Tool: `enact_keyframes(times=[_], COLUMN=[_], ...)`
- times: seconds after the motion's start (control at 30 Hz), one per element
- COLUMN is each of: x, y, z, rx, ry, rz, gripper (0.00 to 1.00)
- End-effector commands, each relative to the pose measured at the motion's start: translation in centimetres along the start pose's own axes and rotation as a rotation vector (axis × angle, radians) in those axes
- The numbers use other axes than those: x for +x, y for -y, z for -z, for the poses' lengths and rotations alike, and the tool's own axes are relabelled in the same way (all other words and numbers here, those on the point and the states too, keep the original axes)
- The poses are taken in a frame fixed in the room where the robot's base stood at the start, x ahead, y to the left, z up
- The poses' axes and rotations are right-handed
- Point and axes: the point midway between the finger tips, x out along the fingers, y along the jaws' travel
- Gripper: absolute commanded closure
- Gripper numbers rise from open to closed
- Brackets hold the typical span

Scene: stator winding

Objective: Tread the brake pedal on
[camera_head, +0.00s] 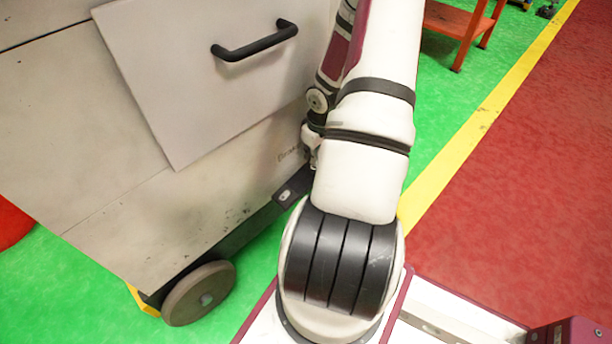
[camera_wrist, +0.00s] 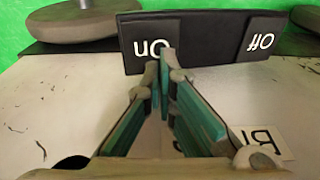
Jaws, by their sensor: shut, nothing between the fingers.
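The brake pedal (camera_wrist: 205,40) is a dark bar in the wrist view, with white "On" and "Off" lettering that appears upside down. "On" is at its left part and "Off" at its right. My gripper (camera_wrist: 163,66) is shut and empty, its fingertips overlapping the pedal's lower edge just beside the "On" lettering. I cannot tell whether they touch it. In the head view, part of the dark pedal (camera_head: 293,188) shows at the foot of the machine, and my arm hides the rest. My gripper is mostly hidden there. A partly covered label (camera_wrist: 262,142) starts with "B".
The pale machine cabinet (camera_head: 215,185) has a panel with a black handle (camera_head: 254,46) beside my arm. A wheel (camera_head: 199,293) stands under it. An orange stand (camera_head: 455,28) is at the back. Green floor, a yellow line and open red floor lie to the right.

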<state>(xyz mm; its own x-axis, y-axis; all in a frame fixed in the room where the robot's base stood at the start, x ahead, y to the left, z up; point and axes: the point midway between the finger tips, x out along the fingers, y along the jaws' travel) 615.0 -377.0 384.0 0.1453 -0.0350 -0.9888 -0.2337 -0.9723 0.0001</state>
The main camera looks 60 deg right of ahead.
Motion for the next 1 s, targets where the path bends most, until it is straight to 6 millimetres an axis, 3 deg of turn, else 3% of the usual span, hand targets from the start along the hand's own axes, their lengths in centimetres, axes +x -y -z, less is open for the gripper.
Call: enact_keyframes(times=[1.0], x=[1.0], y=[0.0], z=[-0.1], rx=[-0.001], ry=[-0.001], rz=[0.000], gripper=[1.00])
